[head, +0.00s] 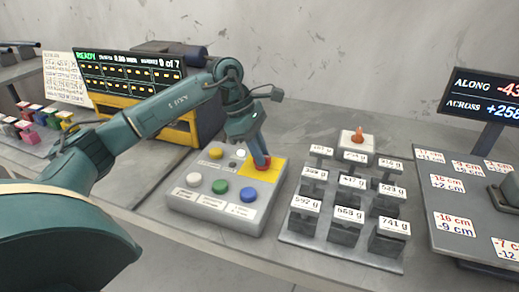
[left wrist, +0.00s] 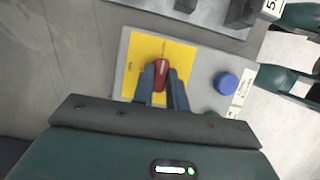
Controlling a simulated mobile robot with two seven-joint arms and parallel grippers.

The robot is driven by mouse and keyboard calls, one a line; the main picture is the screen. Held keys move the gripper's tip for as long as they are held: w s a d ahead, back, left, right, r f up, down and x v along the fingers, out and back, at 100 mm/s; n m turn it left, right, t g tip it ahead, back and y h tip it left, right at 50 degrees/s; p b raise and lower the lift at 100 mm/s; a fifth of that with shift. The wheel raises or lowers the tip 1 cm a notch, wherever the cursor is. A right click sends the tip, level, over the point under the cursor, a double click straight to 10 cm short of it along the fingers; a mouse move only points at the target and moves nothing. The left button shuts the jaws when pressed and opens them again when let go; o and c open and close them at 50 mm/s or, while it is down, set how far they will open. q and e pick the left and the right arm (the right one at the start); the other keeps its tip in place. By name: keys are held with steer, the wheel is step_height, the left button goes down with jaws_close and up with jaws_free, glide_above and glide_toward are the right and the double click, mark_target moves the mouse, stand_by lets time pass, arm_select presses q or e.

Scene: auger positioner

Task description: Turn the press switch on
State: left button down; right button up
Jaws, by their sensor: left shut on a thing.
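The control box (head: 215,214) is a pale grey panel on the bench in the head view. A yellow plate (head: 268,175) covers its back right corner and carries a red switch handle (head: 266,160). My left gripper (head: 261,162) reaches down over the plate, its blue fingers on the handle. In the left wrist view the fingers (left wrist: 163,85) are shut on both sides of the red handle (left wrist: 161,72), above the yellow plate (left wrist: 140,58). The fingers hide part of the handle, and small marks on the plate are too blurred to read. My right gripper is out of view.
White (head: 193,180), green (head: 220,187) and blue (head: 249,194) buttons line the box's front. A rack of labelled weights (head: 344,225) stands close on the right. A display reading READY (head: 130,75) stands behind left. Bare bench lies behind the box.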

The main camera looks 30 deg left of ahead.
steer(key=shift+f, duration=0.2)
arm_select(q)
steer(key=c, duration=1.4)
jaws_free()
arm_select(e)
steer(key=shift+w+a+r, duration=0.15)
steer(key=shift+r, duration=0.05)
arm_select(q)
steer(key=p+v, duration=0.1)
steer(key=v, duration=1.2)
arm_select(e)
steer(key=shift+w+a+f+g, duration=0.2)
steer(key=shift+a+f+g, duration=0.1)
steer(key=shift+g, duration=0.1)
arm_select(q)
steer(key=shift+w+r, duration=0.1)
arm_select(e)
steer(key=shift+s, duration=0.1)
